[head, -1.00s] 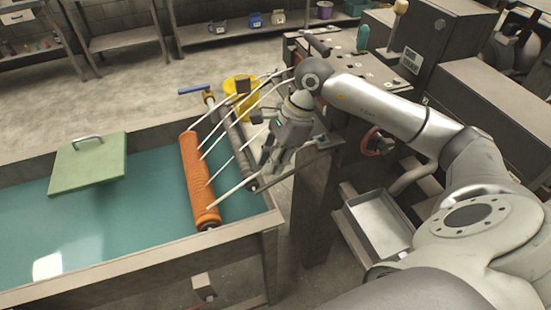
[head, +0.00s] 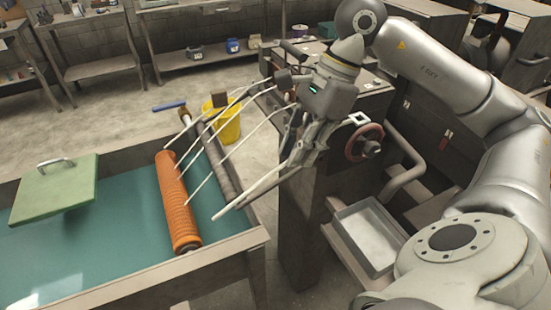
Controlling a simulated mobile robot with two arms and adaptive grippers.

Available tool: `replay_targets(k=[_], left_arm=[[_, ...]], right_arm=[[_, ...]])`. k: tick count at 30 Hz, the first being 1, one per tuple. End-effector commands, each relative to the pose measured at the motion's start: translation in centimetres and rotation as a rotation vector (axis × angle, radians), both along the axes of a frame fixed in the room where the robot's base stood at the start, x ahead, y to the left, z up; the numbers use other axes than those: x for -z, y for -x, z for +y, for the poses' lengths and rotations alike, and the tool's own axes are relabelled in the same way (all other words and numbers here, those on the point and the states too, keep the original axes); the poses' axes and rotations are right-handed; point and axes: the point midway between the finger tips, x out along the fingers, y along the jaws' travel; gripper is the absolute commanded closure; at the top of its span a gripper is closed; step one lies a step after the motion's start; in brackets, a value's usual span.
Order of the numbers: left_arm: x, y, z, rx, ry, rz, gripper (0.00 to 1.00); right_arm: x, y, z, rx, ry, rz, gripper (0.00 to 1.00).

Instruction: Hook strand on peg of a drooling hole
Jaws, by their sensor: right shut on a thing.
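Several thin white strands (head: 208,137) slope from the machine's front down toward the ribbed orange roller (head: 172,195) in the tank. My right gripper (head: 297,153) is in front of the machine, right of the roller and above the tank's right end. It is shut on the nearest, thicker white strand (head: 245,196). That strand's lower end hangs free, right of the roller and apart from it. The peg and the hole cannot be made out; my gripper and arm cover part of the machine front. My left gripper is not in view.
A water tank (head: 130,284) with a green lid (head: 55,190) fills the left. A dark bar (head: 215,165) lies beside the roller. A yellow bucket (head: 228,128) stands behind. A metal tray (head: 370,238) and a red handwheel (head: 362,143) are at right.

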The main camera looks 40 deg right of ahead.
Motion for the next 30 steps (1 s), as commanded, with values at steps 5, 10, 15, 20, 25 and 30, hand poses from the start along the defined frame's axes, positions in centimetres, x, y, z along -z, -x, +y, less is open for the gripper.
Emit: replay_targets(k=[5, 10, 15, 20, 25, 30], left_arm=[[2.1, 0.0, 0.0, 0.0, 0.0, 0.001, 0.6], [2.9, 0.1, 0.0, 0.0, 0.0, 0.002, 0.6], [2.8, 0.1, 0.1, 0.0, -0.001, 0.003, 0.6], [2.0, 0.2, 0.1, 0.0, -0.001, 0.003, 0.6], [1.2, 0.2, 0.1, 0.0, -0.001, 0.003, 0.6], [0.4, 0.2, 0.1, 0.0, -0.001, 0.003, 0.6]], right_arm=[[-0.4, 1.9, -1.0, 0.004, 0.004, -0.001, 1.0], [-1.2, 2.9, -1.4, 0.002, 0.002, -0.001, 1.0], [-1.8, 3.4, -1.5, 0.0, 0.0, 0.0, 1.0], [-2.8, 3.4, -1.4, 0.0, -0.001, 0.0, 1.0], [-3.6, 3.4, -1.4, -0.001, -0.001, -0.001, 1.0], [-4.5, 3.4, -1.5, -0.001, -0.001, -0.001, 1.0]])
